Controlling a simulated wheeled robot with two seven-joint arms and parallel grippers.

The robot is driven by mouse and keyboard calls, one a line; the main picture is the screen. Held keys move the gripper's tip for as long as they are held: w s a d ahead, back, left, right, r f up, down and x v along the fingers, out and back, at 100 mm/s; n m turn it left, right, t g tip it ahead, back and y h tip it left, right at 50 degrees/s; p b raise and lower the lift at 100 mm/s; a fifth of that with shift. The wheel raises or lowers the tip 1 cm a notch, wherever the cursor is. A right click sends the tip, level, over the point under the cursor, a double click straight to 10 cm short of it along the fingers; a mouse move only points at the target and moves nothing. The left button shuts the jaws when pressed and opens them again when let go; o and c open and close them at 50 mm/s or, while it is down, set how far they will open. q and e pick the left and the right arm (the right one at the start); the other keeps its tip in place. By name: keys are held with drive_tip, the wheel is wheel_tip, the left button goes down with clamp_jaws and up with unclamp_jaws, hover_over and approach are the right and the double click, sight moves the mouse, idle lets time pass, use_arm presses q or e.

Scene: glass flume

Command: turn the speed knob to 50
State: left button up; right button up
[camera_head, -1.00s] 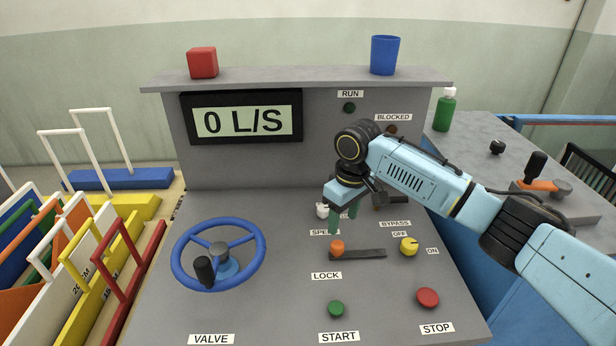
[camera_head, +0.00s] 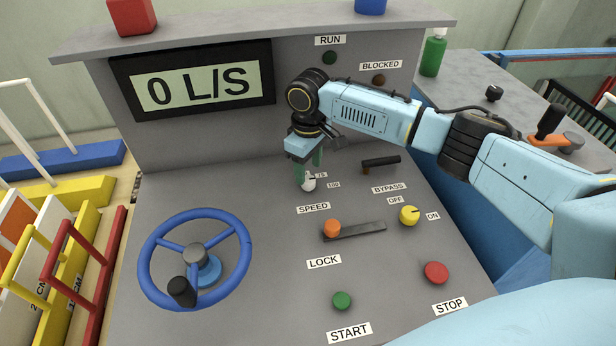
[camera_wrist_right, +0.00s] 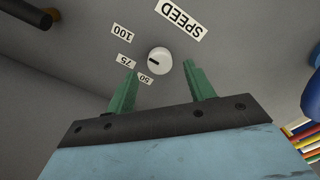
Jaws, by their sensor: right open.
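The white speed knob (camera_head: 308,184) sits on the grey sloped panel above its SPEED label (camera_head: 313,208). In the right wrist view the knob (camera_wrist_right: 159,61) has a dark pointer mark, with number labels 100, 75 and 50 (camera_wrist_right: 145,79) beside it. The mark points toward the side of the 75 label (camera_wrist_right: 126,62). My right gripper (camera_head: 310,172) points down at the knob, and its green fingers are open. In the wrist view the knob lies just beyond the fingertips (camera_wrist_right: 162,75), roughly between them. I cannot tell whether they touch it. My left gripper is not in view.
The display (camera_head: 205,85) reads 0 L/S. A black bypass lever (camera_head: 382,161) stands right of the knob. An orange lock slider (camera_head: 333,229), yellow switch (camera_head: 409,215), green start button (camera_head: 342,300), red stop button (camera_head: 436,272) and blue valve wheel (camera_head: 194,259) are nearby.

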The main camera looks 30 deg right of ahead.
sight(308, 180)
wheel_tip(308, 180, down, 3)
drive_tip(key=shift+r, duration=0.15)
drive_tip(key=shift+f, duration=0.6)
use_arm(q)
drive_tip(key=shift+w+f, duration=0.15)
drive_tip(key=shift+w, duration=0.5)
